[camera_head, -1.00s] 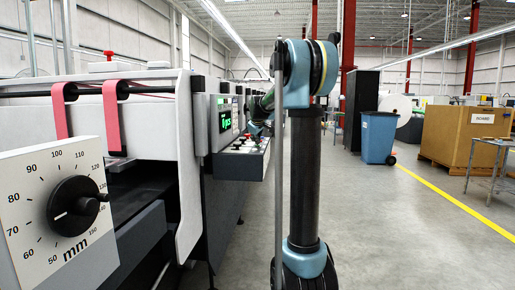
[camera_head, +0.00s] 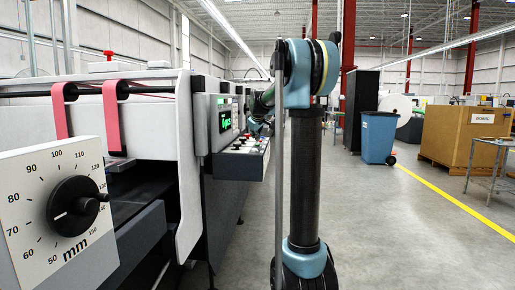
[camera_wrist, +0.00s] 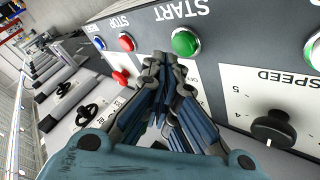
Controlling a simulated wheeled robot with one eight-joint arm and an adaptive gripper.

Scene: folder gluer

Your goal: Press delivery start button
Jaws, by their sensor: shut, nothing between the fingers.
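The control panel (camera_wrist: 215,62) fills the upper right of the wrist view, its lettering upside down or tilted. A green button (camera_wrist: 185,42) sits by the word START. A red button (camera_wrist: 127,42) by STOP and a blue button (camera_wrist: 100,43) are to its left. My gripper (camera_wrist: 166,62) is shut and empty, its fingertips just below the green button in the picture. I cannot tell whether they touch the panel. In the head view the panel (camera_head: 240,152) is on the machine's side, small, with my arm's end beside it; the fingertips cannot be made out there.
A black SPEED knob (camera_wrist: 273,128) stands out at the right of the wrist view, and a red button (camera_wrist: 121,78) sits left of the fingers. In the head view a green-lit display (camera_head: 226,120) is above the panel. Open floor with a blue bin (camera_head: 379,137) lies to the right.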

